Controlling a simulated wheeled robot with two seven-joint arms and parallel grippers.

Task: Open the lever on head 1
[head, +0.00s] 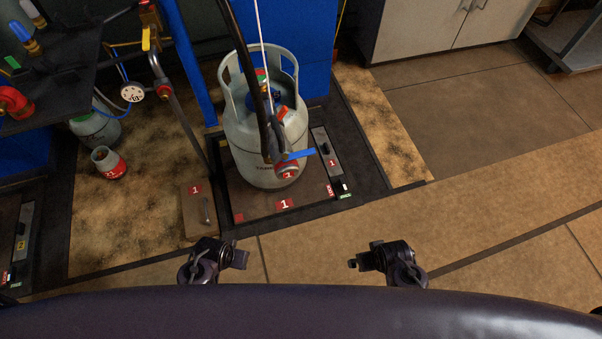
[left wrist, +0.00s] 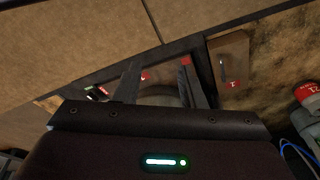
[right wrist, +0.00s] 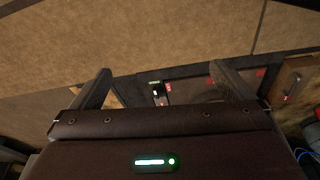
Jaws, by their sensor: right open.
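A grey gas cylinder (head: 262,135) stands upright on scale 1 (head: 250,205). A dark filling head (head: 274,150) on a hose hangs in front of the cylinder. A blue lever (head: 299,155) sticks out to the right from this head, above a red tag marked 1 (head: 289,174). My left gripper (head: 238,255) is in front of the scale, apart from the head; in the left wrist view its fingers (left wrist: 159,66) are apart and empty. My right gripper (head: 357,261) is to the right, also clear of everything; its fingers (right wrist: 159,68) are wide apart and empty.
A brown box with a handle (head: 199,210) stands left of the scale. A small red-and-grey canister (head: 108,162) and a dark bench (head: 50,80) are further left. A blue post (head: 190,60) rises behind. The floor on the right is clear.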

